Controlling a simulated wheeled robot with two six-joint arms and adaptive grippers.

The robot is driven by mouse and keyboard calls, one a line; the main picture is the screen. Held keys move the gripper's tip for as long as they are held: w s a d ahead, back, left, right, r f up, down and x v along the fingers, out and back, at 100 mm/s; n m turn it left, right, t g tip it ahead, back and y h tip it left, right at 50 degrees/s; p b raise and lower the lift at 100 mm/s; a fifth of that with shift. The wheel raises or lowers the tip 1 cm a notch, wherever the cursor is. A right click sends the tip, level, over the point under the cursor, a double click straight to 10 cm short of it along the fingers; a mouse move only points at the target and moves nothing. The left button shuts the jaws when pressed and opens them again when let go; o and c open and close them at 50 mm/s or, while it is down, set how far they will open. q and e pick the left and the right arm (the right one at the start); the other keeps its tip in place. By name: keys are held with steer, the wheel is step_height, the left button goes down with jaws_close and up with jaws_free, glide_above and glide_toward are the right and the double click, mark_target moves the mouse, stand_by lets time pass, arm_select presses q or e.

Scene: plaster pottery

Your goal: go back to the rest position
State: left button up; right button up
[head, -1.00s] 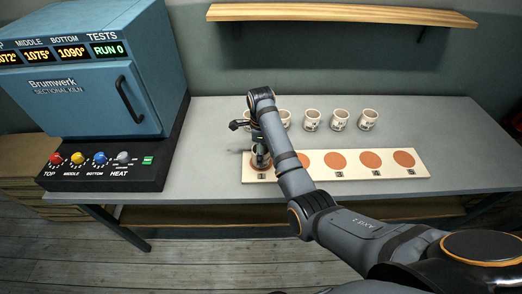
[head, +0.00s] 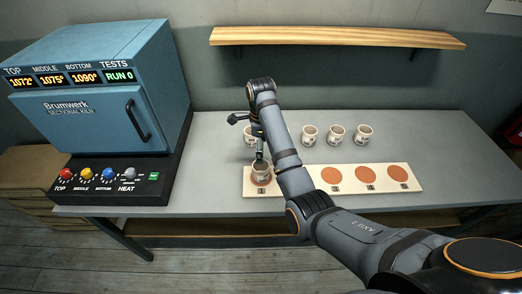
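My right arm reaches in from the lower right and hides part of the board and of the cup row. My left gripper is not in view.
A blue kiln (head: 88,120) with knobs and a door handle stands at the left of the grey table (head: 450,150). Several white cups, one of them here (head: 336,136), stand behind the board. A wooden shelf (head: 335,37) hangs above. The table's right side is clear.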

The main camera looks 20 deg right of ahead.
steer(key=shift+r+p, duration=0.4)
steer(key=shift+r, duration=0.45)
